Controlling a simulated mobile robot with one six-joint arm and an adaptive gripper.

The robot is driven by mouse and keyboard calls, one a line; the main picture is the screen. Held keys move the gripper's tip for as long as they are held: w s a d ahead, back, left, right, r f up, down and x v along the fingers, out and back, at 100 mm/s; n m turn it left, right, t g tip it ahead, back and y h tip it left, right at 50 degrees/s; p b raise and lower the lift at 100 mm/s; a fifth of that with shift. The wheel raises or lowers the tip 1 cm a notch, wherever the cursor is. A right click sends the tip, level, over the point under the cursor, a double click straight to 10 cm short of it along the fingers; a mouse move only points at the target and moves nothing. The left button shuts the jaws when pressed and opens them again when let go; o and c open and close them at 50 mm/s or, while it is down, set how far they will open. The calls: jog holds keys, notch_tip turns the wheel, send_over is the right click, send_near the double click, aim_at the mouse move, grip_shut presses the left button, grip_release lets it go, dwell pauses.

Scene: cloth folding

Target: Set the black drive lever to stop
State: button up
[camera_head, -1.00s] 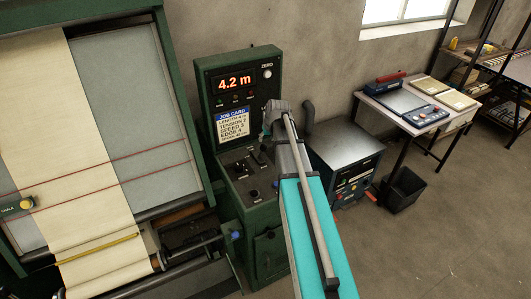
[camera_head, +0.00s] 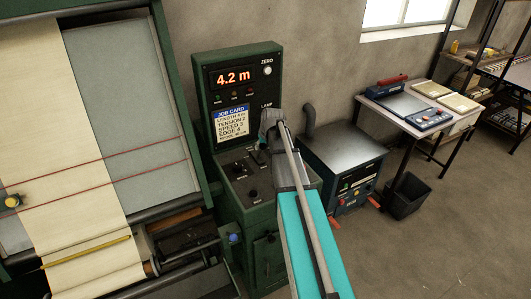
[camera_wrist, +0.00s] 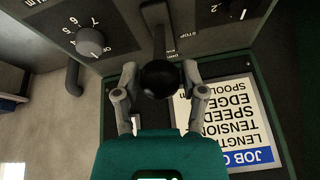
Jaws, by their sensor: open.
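The black drive lever shows in the wrist view as a round black knob (camera_wrist: 160,79) on a dark stem. The stem rises from a slot in the control panel, with the word STOP beside it. My gripper (camera_wrist: 159,86) is open, with one grey finger on each side of the knob. I cannot tell whether either finger touches it. In the head view my arm reaches over the green console (camera_head: 262,222), and its end hides most of the lever area.
A cloth roll machine stands left; a grey-topped cabinet (camera_head: 343,146) stands right.

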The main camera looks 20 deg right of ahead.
aim_at(260, 153)
jog(key=shift+b+x, duration=0.9)
jog(key=shift+x, duration=0.4)
jog(key=shift+c, duration=0.3)
grip_shut()
